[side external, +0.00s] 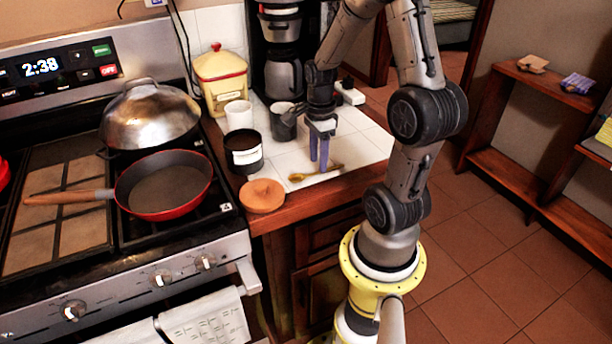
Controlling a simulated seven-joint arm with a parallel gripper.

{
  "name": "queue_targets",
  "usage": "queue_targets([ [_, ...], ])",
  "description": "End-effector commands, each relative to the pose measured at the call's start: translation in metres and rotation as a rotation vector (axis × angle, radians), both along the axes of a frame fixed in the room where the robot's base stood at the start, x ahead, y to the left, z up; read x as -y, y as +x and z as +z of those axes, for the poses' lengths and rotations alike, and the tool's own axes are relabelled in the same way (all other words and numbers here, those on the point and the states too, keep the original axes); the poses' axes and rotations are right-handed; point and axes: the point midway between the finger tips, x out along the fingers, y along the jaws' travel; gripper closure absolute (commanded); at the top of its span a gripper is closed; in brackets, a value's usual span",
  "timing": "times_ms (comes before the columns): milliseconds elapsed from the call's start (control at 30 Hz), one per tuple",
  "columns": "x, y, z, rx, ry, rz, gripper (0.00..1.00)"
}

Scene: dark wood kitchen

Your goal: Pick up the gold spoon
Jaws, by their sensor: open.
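The gold spoon (314,173) lies on the white tiled counter (350,150), close to its wooden front edge. My gripper (319,168) points down over the spoon with its two bluish fingers. The fingers are open, and their tips are at or just above the middle of the spoon. I cannot tell from this view whether they touch it or straddle it. The fingertips hide a small part of the spoon's handle.
A black-and-white canister (244,154), a terracotta lid (262,196), a white cup (238,115) and a dark mug (284,124) stand left of my gripper. A coffee maker (282,60) is behind. A red pan (165,186) sits on the stove. The counter right of the spoon is clear.

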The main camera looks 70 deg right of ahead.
Motion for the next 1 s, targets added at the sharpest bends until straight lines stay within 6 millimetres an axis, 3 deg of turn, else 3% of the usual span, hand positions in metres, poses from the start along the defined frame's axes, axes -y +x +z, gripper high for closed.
queue_targets([
  [200, 0.000, 0.000, -0.021, -0.001, 0.001, 0.000, 0.54],
  [833, 0.000, 0.000, -0.024, 0.001, -0.001, -0.001, 0.54],
  [867, 0.000, 0.000, -0.025, 0.001, -0.001, -0.001, 0.56],
  [1000, 0.000, 0.000, -0.025, 0.001, -0.001, -0.001, 0.81],
])
